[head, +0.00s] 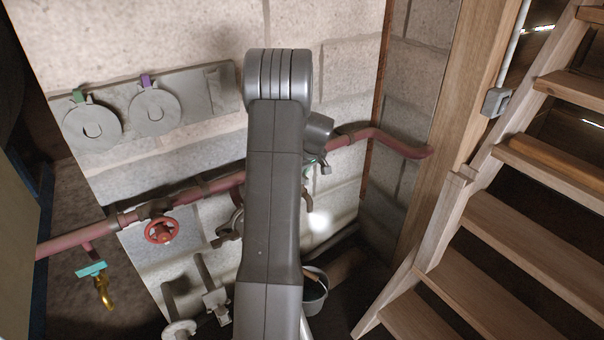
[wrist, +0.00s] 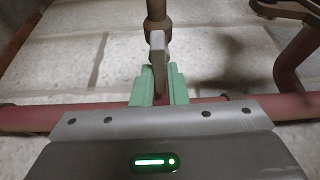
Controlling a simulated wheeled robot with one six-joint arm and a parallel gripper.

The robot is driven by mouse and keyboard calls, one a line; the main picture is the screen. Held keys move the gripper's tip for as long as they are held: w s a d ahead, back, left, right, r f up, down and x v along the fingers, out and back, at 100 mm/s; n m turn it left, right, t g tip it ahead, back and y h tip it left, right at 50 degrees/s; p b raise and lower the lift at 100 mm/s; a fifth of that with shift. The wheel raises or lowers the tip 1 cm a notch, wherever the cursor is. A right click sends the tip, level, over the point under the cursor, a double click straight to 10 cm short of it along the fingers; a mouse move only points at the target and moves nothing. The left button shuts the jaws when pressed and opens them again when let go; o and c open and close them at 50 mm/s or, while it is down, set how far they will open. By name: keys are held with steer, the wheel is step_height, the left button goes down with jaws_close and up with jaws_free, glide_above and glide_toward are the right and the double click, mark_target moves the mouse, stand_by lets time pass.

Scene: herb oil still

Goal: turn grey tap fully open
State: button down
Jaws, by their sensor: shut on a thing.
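The grey tap's flat lever (wrist: 158,55) shows in the wrist view, below a brown pipe fitting (wrist: 157,28). My gripper (wrist: 158,78) has green fingers, one on each side of the lever's lower end, and is shut on it. In the head view my arm covers most of this spot. Only a bit of my gripper (head: 313,163) and a small grey piece, likely the tap (head: 326,170), show beside the red pipe. The lever's full angle is hard to judge.
A red pipe (head: 195,192) runs along the stone wall. A red handwheel (head: 161,230) and a teal-handled brass tap (head: 92,269) are at left. Grey discs (head: 155,112) hang on a wall board. A bucket (head: 314,290) stands below. Wooden stairs (head: 500,235) fill the right.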

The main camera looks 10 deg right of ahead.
stand_by(0.3)
steer(key=c, duration=1.5)
jaws_free()
steer(key=shift+o, duration=0.2)
steer(key=p+v, duration=0.1)
steer(key=v, duration=1.2)
steer(key=shift+s+r, duration=0.2)
steer(key=shift+r, duration=0.15)
